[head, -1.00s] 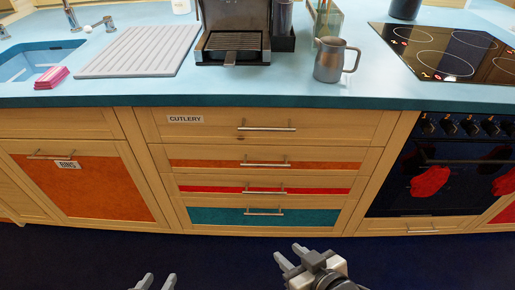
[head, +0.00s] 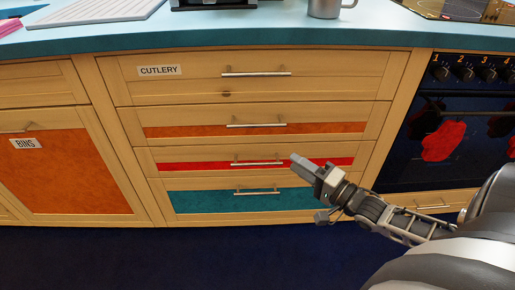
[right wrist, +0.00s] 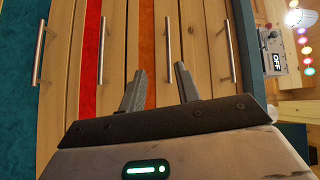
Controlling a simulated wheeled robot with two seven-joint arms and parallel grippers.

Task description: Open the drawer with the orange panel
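The drawer with the orange panel (head: 190,131) is shut, second from the top in the wooden stack. Its bar handle (head: 256,125) is horizontal in the head view. In the right wrist view the orange panel (right wrist: 147,28) and its handle (right wrist: 168,40) run upright. My right gripper (head: 299,163) is in front of the drawers, below and right of that handle in the head view. In the right wrist view its fingers (right wrist: 160,78) are apart and empty, with the orange drawer's handle just beyond the gap between the tips. My left gripper is out of view.
The CUTLERY drawer (head: 205,80) is above; the red-panel drawer (head: 185,165) and teal-panel drawer (head: 215,201) are below. All are shut. A BINS door (head: 70,180) with orange front stands left, an oven (head: 450,140) right. The dark floor (head: 150,255) ahead is clear.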

